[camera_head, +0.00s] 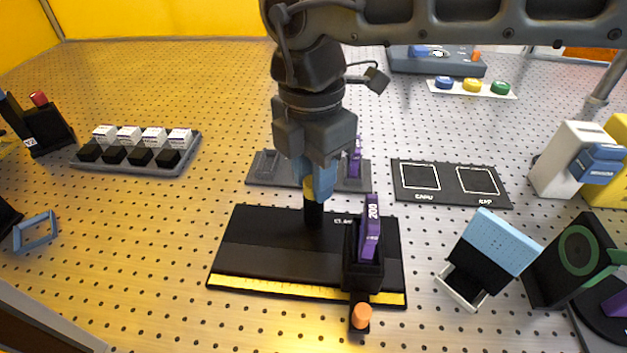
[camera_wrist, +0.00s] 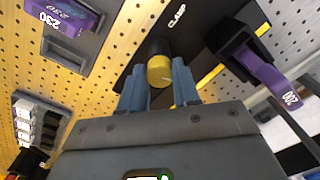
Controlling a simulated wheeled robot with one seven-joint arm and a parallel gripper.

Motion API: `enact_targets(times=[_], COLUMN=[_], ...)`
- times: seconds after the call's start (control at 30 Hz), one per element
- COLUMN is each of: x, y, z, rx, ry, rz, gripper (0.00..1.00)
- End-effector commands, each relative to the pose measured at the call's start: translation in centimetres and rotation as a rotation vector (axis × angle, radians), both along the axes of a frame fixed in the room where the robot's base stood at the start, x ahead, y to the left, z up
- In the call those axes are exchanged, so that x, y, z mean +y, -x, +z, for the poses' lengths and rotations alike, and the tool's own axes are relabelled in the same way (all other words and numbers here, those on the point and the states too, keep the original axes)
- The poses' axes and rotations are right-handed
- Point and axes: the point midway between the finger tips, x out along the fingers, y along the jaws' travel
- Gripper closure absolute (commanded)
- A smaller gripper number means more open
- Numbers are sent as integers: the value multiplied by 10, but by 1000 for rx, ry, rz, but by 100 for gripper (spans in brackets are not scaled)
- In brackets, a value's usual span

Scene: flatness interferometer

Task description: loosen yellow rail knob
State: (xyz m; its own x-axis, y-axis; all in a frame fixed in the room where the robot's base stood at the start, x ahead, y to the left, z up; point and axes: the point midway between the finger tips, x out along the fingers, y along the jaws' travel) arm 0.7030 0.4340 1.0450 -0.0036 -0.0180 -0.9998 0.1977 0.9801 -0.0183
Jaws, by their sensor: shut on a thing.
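The yellow rail knob (camera_head: 308,188) tops a short black post on the black base plate (camera_head: 262,240). My gripper (camera_head: 318,182) points down from above with its blue fingers at the knob. In the wrist view the yellow knob (camera_wrist: 160,70), with a pale line on its face, lies between the two blue fingertips (camera_wrist: 160,88). The fingers are closed on its sides. The fingers hide part of the knob in the head view. The plate reads "CLAMP" beside the knob in the wrist view.
A black holder with a purple "200" piece (camera_head: 371,228) and an orange knob (camera_head: 361,316) stand right of the post. A yellow scale (camera_head: 290,288) runs along the plate's front edge. A grey tray (camera_head: 268,168) lies behind. A light-blue-topped block (camera_head: 500,241) stands to the right.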

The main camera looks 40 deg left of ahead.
Motion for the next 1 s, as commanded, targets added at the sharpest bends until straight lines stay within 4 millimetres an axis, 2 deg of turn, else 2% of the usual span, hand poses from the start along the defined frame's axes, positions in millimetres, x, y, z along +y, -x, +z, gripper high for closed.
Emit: enact_targets(times=[1.0], x=[0], y=[1], z=[-1], rx=[-1], ry=[-1], rz=[940], gripper=[99])
